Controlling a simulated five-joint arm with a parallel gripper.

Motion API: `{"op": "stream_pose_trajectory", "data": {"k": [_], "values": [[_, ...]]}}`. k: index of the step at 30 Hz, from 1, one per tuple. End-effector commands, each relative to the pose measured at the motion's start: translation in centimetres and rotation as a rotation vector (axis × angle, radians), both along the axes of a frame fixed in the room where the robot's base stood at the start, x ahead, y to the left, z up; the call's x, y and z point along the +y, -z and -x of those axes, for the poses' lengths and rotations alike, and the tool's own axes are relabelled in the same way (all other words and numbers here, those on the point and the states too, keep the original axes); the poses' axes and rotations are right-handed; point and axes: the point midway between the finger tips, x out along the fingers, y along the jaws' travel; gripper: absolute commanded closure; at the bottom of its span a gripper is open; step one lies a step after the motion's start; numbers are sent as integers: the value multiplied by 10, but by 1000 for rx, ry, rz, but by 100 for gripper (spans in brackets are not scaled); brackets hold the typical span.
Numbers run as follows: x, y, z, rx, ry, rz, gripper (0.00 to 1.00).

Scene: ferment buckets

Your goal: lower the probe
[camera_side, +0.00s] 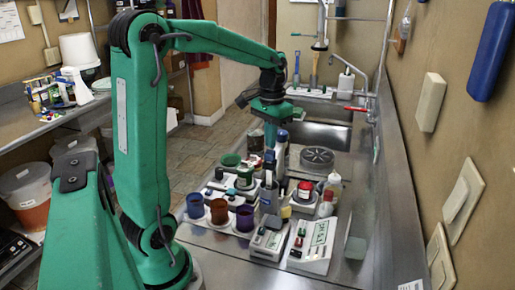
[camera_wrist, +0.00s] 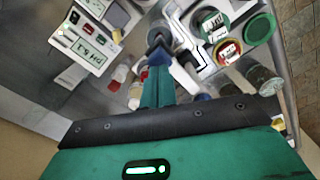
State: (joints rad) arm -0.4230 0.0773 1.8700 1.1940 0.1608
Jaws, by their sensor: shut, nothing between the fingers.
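A slim upright probe-like piece (camera_side: 281,152), dark blue with a grey top, stands among the containers on the steel counter. In the wrist view a dark round-topped piece (camera_wrist: 157,36) lies just beyond my fingertips; it looks like the same probe. My gripper (camera_side: 270,139) points down right beside it, with its teal fingers (camera_wrist: 158,72) together and nothing between them. I cannot tell whether they touch the probe. A white meter (camera_wrist: 88,38) reading about "pH 5.1" is at the upper left of the wrist view. The probe's lower end is hidden.
Blue, brown and purple cups (camera_side: 219,211) stand at the front left of the group. White instruments (camera_side: 314,243) lie at the front. The counter's right side is clearer.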

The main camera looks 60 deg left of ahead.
Motion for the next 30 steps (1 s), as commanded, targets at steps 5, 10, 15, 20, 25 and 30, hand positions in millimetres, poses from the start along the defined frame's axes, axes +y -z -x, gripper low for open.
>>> {"op": "stream_pose_trajectory", "data": {"k": [5, 10, 15, 20, 25, 30], "values": [[0, -11, 0, -2, 0, -1, 100], [0, -20, 0, -2, 0, -1, 100], [0, -30, 0, -1, 0, 0, 100], [0, -36, 0, -1, 0, 0, 100], [0, -37, 0, 0, 0, 0, 100], [0, -37, 0, 0, 0, 0, 100]]}}
